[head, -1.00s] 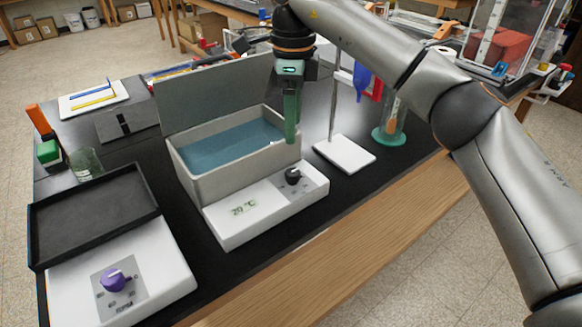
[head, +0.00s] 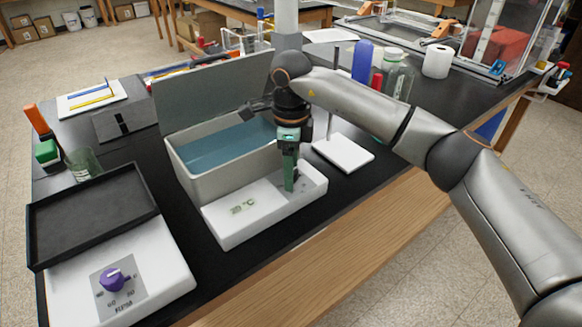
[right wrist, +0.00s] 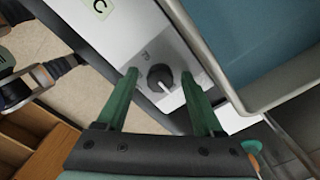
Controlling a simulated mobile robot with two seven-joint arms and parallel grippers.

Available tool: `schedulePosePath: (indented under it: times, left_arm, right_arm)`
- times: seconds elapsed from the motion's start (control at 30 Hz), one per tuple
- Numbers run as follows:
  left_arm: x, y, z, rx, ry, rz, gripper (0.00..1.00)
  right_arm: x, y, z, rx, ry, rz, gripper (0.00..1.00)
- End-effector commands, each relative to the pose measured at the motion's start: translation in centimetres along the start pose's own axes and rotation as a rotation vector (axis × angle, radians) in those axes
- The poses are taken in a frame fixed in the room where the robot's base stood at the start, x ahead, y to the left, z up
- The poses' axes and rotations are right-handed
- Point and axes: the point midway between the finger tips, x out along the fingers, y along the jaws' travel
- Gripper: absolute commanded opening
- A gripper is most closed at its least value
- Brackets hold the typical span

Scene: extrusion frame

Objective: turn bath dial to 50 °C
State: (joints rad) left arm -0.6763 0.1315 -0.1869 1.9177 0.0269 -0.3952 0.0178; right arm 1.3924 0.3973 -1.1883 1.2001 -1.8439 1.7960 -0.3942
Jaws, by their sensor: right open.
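The water bath (head: 222,160) stands on the black bench with blue water in its basin and its lid raised behind. My right gripper (head: 289,186) points down over the dial. In the right wrist view its green fingers (right wrist: 163,88) are open, one on each side of the dial, apart from it. My left gripper is not in view.
A white device with a purple knob (head: 114,279) and a black tray (head: 92,215) stands at the front left. A stand with a white base (head: 344,153) is close to the right of the bath. A glass bottle (head: 398,76) stands behind my arm.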

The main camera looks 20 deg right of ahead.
Motion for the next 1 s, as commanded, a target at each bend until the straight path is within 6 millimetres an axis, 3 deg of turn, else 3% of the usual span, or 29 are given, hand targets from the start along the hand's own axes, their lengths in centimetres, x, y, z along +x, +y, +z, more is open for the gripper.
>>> schedulePosePath:
  times: [0.1, 0.7, 1.0]
  left_arm:
    - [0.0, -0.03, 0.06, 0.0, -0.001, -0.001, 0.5]
    - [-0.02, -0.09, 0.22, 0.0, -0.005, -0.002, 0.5]
    - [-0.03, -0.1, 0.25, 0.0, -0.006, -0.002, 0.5]
  right_arm:
    - [0.0, 0.0, -0.01, 0.0, 0.0, 0.0, 0.67]
    - [-0.04, 0.02, 0.01, 0.0, 0.0, 0.001, 0.0]
    - [-0.06, 0.03, 0.02, 0.005, 0.0, 0.001, 0.0]
